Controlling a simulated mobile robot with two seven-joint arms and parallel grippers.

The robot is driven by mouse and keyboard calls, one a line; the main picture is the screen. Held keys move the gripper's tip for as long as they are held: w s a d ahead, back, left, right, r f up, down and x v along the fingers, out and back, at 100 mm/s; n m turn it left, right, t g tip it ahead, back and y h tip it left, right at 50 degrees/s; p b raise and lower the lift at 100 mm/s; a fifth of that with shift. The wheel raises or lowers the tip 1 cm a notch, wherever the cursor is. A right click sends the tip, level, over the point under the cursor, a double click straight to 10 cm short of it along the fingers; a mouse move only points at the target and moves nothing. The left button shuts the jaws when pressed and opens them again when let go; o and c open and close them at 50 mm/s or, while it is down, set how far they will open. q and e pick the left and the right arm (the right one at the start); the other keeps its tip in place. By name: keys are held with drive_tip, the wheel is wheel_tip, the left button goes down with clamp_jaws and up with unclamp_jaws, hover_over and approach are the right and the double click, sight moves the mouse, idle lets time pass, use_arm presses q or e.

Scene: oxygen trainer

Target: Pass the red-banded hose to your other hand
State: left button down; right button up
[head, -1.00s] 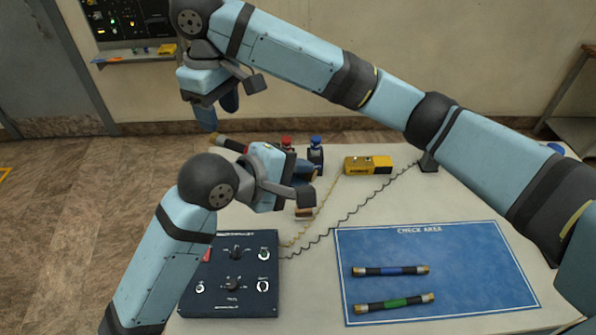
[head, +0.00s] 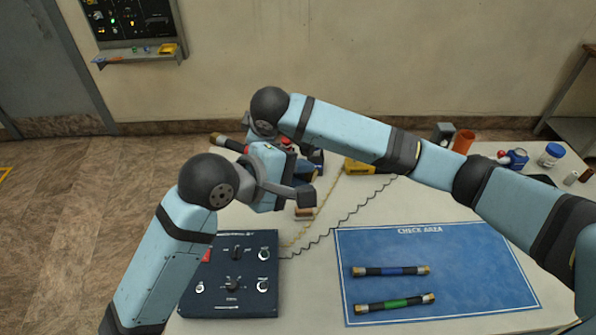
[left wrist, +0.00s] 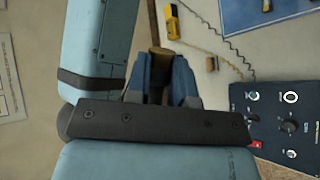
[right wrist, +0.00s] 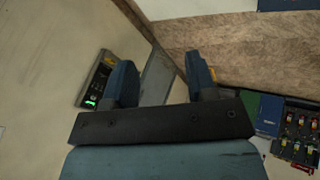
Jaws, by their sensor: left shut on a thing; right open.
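The red-banded hose (head: 233,145) is black with a brass end. In the head view that end sticks out to the left beyond my left gripper (head: 302,172); its middle is hidden behind the arms. My left gripper is shut on the hose, raised over the table's far left part. The left wrist view shows a brass end (left wrist: 161,52) between its blue fingers. My right gripper (right wrist: 160,80) is open, with nothing between its fingers in the right wrist view. In the head view it is mostly hidden behind its own wrist, close to the hose; I cannot tell whether it touches.
Blue-banded (head: 390,271) and green-banded (head: 395,303) hoses lie on the blue check-area mat (head: 470,250). A dark control box (head: 232,300) stands at front left.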

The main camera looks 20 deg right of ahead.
drive_tip(key=s+d+f+n+t, duration=0.2)
drive_tip(key=d+f, duration=0.1)
drive_tip(key=f, duration=0.4)
drive_tip(key=s+a+f+m+y, duration=0.2)
drive_tip(key=s+a+f+y, duration=0.25)
drive_tip(key=s+f, duration=0.6)
drive_tip(key=s+d+f+m, duration=0.2)
drive_tip(key=s+d, duration=0.1)
drive_tip(key=s, duration=0.4)
drive_tip(key=s+d+f+m+t+h, duration=0.1)
drive_tip(key=s+d+f+m, duration=0.1)
drive_tip(key=s, duration=0.4)
drive_tip(key=s+d+f+m+t, duration=0.1)
drive_tip(key=s+d+f+m, duration=0.2)
drive_tip(key=s, duration=0.4)
drive_tip(key=shift+s+d+f+m+h, duration=0.2)
drive_tip(key=shift+f+m, duration=0.1)
drive_tip(key=shift+f, duration=0.1)
drive_tip(key=shift+s+d+f+m+h, duration=0.1)
drive_tip(key=shift+f+m+h, duration=0.05)
drive_tip(key=shift+f+m, duration=0.2)
drive_tip(key=shift+s+d+f, duration=0.15)
drive_tip(key=shift+s+d, duration=0.2)
drive_tip(key=shift+s, duration=0.05)
